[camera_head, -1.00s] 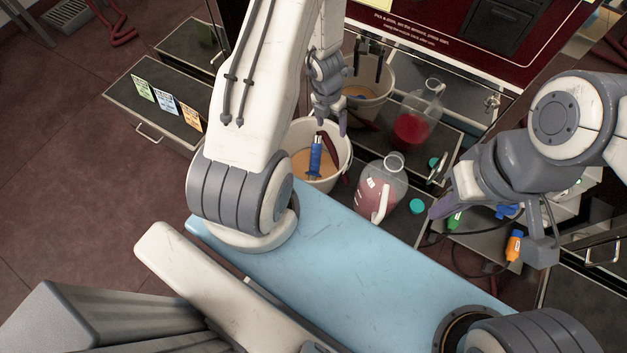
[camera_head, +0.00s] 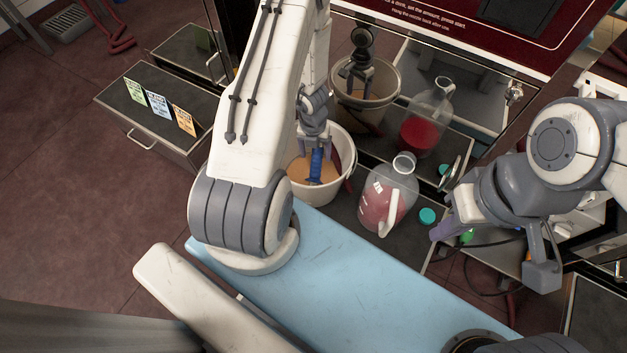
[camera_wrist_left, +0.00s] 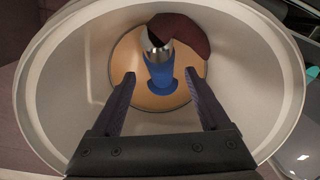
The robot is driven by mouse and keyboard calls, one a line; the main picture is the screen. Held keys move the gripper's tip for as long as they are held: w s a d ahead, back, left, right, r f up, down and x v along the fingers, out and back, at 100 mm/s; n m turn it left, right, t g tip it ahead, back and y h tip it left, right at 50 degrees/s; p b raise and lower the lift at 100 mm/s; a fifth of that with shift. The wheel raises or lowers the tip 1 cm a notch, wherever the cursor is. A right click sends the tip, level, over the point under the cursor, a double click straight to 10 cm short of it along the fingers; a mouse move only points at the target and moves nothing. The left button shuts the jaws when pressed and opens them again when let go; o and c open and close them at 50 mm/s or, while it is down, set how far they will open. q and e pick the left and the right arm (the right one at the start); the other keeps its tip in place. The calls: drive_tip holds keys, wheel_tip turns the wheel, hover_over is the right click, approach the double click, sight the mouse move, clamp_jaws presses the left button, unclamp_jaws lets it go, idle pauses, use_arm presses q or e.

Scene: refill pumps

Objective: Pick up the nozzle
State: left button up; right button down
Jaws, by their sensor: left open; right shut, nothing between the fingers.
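The nozzle (camera_head: 316,166) has a blue body. In the left wrist view the nozzle (camera_wrist_left: 161,74) also shows a silver collar and a dark red hose. It stands inside a white bucket (camera_head: 343,186) with an orange-tan bottom or contents. My left gripper (camera_head: 315,152) reaches down into the bucket's mouth over the nozzle. In the left wrist view the open fingers (camera_wrist_left: 160,92) lie either side of the blue part, with clear gaps; they do not appear to touch it. My right gripper (camera_head: 440,231) is shut and empty, right of the jug, away from the bucket.
A clear jug (camera_head: 377,204) with pink-red liquid stands right of the bucket, beside a teal cap (camera_head: 427,215). A shiny panel behind mirrors the bucket and jug. A light blue surface (camera_head: 330,270) lies in front. A box with colored cards (camera_head: 158,104) stands left.

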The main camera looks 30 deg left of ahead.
sight(316, 157)
use_arm(q)
wheel_tip(316, 157, down, 4)
drive_tip(key=b, duration=0.3)
drive_tip(key=shift+d+f+b, duration=0.15)
drive_tip(key=shift+f+b, duration=0.1)
drive_tip(key=shift+b, duration=0.05)
drive_tip(key=shift+r, duration=0.1)
clamp_jaws()
drive_tip(key=shift+r, duration=0.15)
